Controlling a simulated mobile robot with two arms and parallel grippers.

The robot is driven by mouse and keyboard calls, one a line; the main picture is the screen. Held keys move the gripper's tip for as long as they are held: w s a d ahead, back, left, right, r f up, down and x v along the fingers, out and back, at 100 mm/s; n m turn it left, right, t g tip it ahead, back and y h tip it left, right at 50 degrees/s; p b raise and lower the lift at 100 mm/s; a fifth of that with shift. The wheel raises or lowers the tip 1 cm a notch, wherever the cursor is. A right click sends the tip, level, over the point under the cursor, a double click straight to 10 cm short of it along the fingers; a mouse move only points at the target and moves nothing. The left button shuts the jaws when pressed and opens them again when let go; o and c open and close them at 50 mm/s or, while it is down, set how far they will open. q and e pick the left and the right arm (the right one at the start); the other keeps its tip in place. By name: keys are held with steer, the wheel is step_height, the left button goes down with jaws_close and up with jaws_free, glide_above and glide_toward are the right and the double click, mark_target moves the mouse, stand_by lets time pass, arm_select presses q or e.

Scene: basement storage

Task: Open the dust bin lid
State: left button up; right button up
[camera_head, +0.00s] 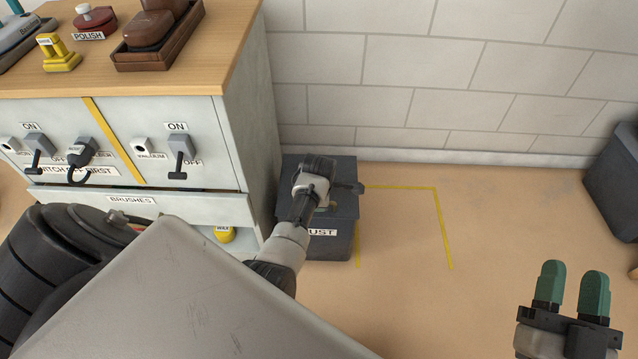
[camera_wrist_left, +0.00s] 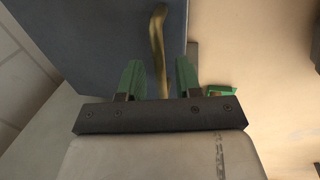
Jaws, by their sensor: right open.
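The dust bin (camera_head: 336,248) is a dark grey box on the floor against the cabinet's right side, its label partly covered by my left arm. Its lid looks shut. My left gripper (camera_head: 318,180) is over the bin top; its fingertips are hidden in the head view. In the left wrist view, my left gripper (camera_wrist_left: 158,64) is open, with green fingers apart on either side of a brass-coloured handle (camera_wrist_left: 157,35) on the dark lid (camera_wrist_left: 85,45). Whether they touch it I cannot tell. My right gripper (camera_head: 572,285) is open and empty at the lower right.
The cabinet (camera_head: 250,120) with switches and a wooden top stands left of the bin. A yellow line (camera_head: 440,215) marks bare floor right of the bin. Another dark box (camera_head: 615,180) stands at the far right. A block wall (camera_head: 450,90) runs behind.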

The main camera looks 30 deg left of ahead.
arm_select(q)
jaws_close()
